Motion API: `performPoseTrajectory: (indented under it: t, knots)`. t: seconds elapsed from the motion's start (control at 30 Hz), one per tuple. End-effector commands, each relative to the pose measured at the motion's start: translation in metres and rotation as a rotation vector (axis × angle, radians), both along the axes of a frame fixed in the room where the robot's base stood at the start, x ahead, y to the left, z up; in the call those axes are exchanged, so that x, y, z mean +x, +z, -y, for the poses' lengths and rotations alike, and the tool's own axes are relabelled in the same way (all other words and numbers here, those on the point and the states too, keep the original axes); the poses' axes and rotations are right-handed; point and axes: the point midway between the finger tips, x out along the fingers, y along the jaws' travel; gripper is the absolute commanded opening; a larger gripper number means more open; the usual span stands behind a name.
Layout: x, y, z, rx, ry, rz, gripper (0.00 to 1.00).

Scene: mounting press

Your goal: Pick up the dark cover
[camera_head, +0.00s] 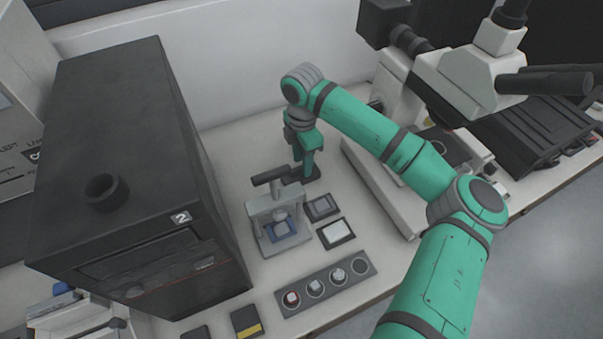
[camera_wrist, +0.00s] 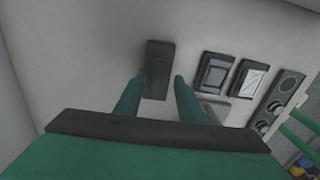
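A dark oblong block, which looks like the dark cover (camera_wrist: 158,62), lies flat on the pale bench. In the head view the dark cover (camera_head: 294,178) shows only partly beside my gripper (camera_head: 306,170). In the wrist view my gripper (camera_wrist: 160,80) is open. Its two fingertips sit on either side of the block's near part, with small gaps showing. I cannot tell how far above the bench the fingertips are. Nothing appears gripped.
A small grey press (camera_head: 262,212) with a dark handle and a blue piece stands close by. Two square dark-framed pads (camera_head: 337,233) and a grey strip with round wells (camera_head: 325,287) lie nearer. A large black box (camera_head: 130,150) stands left, a microscope (camera_head: 470,80) right.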

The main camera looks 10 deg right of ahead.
Motion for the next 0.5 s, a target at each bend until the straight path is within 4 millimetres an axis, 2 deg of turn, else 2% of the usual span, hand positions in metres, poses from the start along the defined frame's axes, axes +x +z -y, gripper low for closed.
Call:
performPoseTrajectory:
  t: [0.17,0.43,0.47,0.5]
  knots:
    - [0.001,-0.019,-0.004,0.000,0.007,-0.001,0.36]
    - [0.000,-0.023,-0.001,0.000,0.001,0.000,0.36]
    - [0.000,-0.023,0.000,0.000,0.001,0.000,0.34]
    - [0.000,-0.023,0.000,0.000,0.000,0.000,0.24]
